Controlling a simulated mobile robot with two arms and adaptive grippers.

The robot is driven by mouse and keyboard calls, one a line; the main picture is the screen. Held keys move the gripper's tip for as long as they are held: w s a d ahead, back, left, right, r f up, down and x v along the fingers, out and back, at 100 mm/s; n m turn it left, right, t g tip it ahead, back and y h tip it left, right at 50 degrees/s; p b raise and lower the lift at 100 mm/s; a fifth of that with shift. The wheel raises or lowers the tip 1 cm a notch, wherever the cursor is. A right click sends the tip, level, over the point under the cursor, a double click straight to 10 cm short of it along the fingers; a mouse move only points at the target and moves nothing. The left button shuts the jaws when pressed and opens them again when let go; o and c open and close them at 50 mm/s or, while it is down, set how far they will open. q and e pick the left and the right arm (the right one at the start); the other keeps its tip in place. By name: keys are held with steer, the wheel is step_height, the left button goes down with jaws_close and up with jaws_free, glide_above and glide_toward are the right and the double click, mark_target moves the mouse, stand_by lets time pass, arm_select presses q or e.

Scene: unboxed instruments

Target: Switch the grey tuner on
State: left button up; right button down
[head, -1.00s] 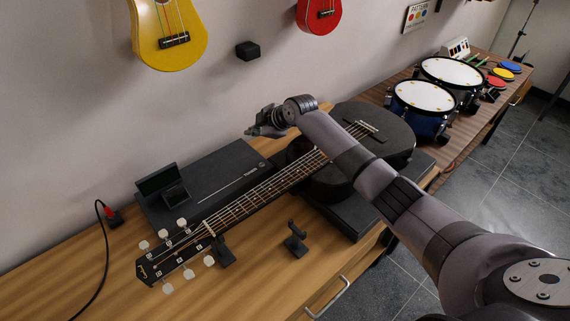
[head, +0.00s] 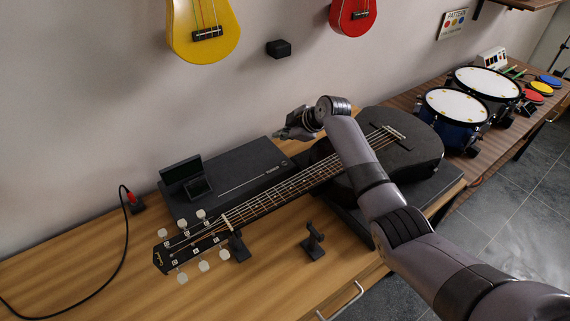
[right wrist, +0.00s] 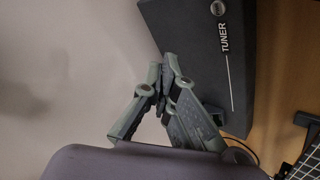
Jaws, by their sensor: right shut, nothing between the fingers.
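The tuner (head: 238,165) is a flat dark grey box lettered TUNER, lying on the wooden bench against the wall. A small upright screen (head: 181,171) stands at its left end. The box also shows in the right wrist view (right wrist: 190,25), with a round knob-like part (right wrist: 218,8) near the lettering. My right gripper (head: 284,134) is shut and empty, near the tuner's far right corner. In the right wrist view its fingers (right wrist: 166,68) overlap the tuner's edge in the picture; I cannot tell whether they touch. My left gripper is out of view.
A black guitar (head: 400,150) lies across the bench, its neck in front of the tuner. A small black stand (head: 314,243) is near the front. A cable with a red plug (head: 131,197) lies at the left. Drums (head: 455,104) stand at the right. The front left bench is mostly clear.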

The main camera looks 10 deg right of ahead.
mark_target(283, 165)
step_height(283, 165, down, 8)
steer(key=b, duration=0.6)
steer(key=shift+f, duration=0.25)
stand_by(0.9)
steer(key=shift+f+b, duration=0.35)
steer(key=shift+b, duration=0.05)
steer(key=shift+s, duration=0.1)
